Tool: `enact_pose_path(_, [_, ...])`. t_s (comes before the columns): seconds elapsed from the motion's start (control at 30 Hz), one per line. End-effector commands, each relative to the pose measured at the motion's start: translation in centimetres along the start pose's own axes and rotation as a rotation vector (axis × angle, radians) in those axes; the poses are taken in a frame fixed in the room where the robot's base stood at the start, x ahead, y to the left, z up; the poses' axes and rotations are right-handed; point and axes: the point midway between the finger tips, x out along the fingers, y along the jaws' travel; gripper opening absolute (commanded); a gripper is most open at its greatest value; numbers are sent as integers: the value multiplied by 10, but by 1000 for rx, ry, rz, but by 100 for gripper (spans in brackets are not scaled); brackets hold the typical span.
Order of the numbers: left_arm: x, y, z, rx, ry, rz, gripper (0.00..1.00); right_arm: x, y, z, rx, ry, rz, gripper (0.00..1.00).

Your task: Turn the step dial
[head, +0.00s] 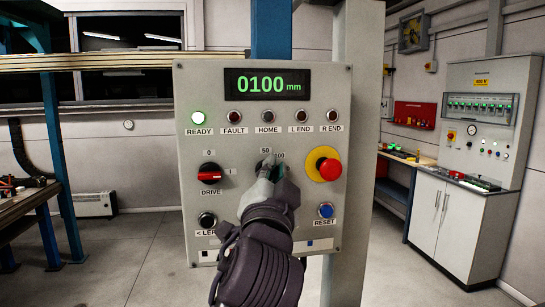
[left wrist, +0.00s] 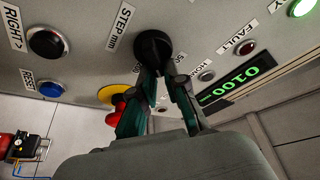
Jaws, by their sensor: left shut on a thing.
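The step dial is a round black knob on the grey control panel (head: 220,125). In the head view my left gripper (head: 267,165) covers most of it, between the 50 and 100 marks. In the left wrist view the black step dial (left wrist: 153,46) shows beside its STEP mm label. My left gripper (left wrist: 160,85) has its dark green fingers shut on the dial. The display (head: 264,84) reads 0100 mm. My right gripper is not in view.
A red emergency button (head: 326,168) on a yellow ring sits close right of my gripper. The red drive switch (head: 209,172) is at left. The blue reset button (head: 326,210) is lower right. The green READY lamp (head: 198,117) is lit.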

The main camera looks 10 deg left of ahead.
Motion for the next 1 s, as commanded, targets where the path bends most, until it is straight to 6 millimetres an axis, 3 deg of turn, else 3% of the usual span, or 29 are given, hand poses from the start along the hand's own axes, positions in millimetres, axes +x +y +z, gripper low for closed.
enact_pose_path(0.03, [2, -4, -3, 44, -3, 18, 0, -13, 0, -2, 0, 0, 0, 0])
enact_pose_path(0.5, [2, -1, -3, 455, -3, 187, 0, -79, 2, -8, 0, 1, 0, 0])
enact_pose_path(0.7, [1, 2, -1, 605, -2, 247, 0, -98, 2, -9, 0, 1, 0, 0])
enact_pose_path(1.0, [0, 6, 2, 753, -2, 308, 0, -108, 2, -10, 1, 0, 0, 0])
